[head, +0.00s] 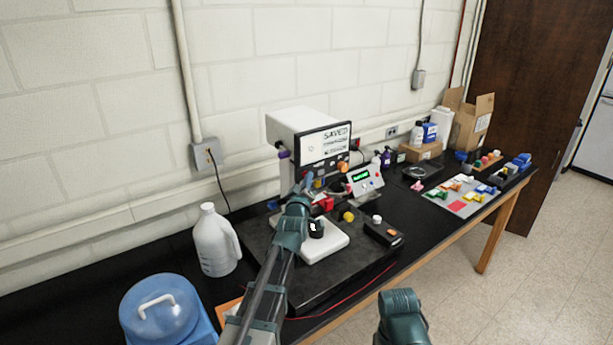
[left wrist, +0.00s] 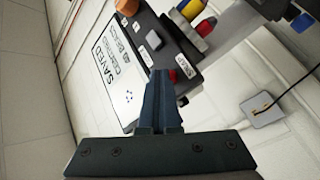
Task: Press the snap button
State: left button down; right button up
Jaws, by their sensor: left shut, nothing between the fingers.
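The white-and-dark instrument (head: 297,140) stands against the wall at the back of the bench, its screen (head: 325,146) reading SAVED on the top line. In the left wrist view the screen (left wrist: 117,65) lies left of the fingers. A SNAP label (left wrist: 182,67) with a small red patch beside it shows just right of my fingertips. My left gripper (head: 307,182) is shut and empty, its tips (left wrist: 160,74) close in front of the button panel. The fingers hide part of the panel; I cannot tell whether they touch the snap button.
A white jug (head: 215,242) and a blue container (head: 160,308) stand on the left of the bench. A small box with a green display (head: 362,180) is right of the instrument. Trays of coloured parts (head: 465,197) and a cardboard box (head: 470,122) are farther right.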

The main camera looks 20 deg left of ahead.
pick_arm(q)
jog(key=shift+s+d, duration=0.5)
jog(key=shift+d, duration=0.15)
jog(key=shift+s+d, duration=0.8)
jog(key=shift+d, duration=0.2)
jog(key=shift+s+d, duration=0.75)
jog(key=shift+d, duration=0.25)
jog(key=s+d+f+m+g+h+b, duration=0.35)
jog(key=s+d+f+m+g, duration=0.2)
jog(key=d+f, duration=0.5)
jog(key=s+d+f+m+g+h+b, duration=0.35)
jog(key=s+d+f+m, duration=0.3)
jog(key=d+f, duration=0.35)
jog(key=s+a+f+m+g+y+b, duration=0.1)
jog(key=s+f+g, duration=0.4)
jog(key=s, duration=0.6)
jog(key=s+a+f+m+g+y+b, duration=0.1)
jog(key=s+a+f+g+y+b, duration=0.2)
jog(key=s+f, duration=0.6)
jog(key=s+a+g+y, duration=0.2)
jog(key=a, duration=0.1)
jog(key=shift+m, duration=0.4)
